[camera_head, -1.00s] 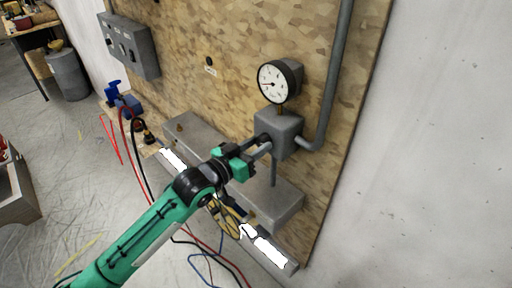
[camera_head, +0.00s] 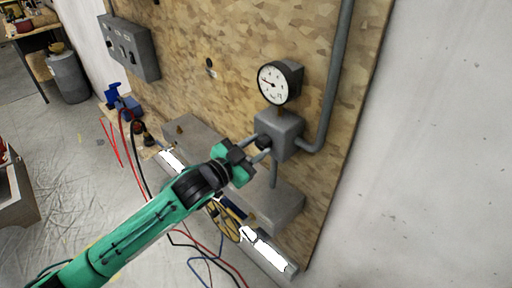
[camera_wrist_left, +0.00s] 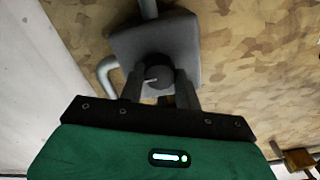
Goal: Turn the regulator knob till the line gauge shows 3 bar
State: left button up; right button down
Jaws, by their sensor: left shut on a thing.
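The line gauge (camera_head: 273,84) is a round white dial on the board; its dark needle points left and slightly up, and its numbers are too small to read. Below it is the grey regulator block (camera_head: 287,132). The dark round regulator knob (camera_wrist_left: 158,74) is on the block's face in the left wrist view, with a pale mark at its lower left. My left gripper (camera_head: 258,146) reaches the block from the left in the head view. Its two fingers (camera_wrist_left: 159,86) stand on either side of the knob, shut on it. My right gripper is in neither view.
A grey pipe (camera_head: 333,80) runs up from the block's right side. A grey switch box (camera_head: 130,45) hangs at upper left. A grey ledge (camera_head: 285,205) lies below the block. Hoses and a yellow wheel (camera_head: 224,222) are low beside my arm.

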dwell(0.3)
pick_arm(q)
jog(key=o, duration=1)
jog(key=shift+c, duration=0.2)
jog(key=shift+s+a+f+b, duration=0.15)
jog(key=shift+s+a+b, duration=0.2)
jog(key=shift+s+a, duration=0.05)
jog(key=b+v, duration=0.4)
jog(key=v, duration=0.8)
jog(key=shift+s+a+r+b, duration=0.2)
jog(key=shift+s+b, duration=0.05)
jog(key=shift+b, duration=0.05)
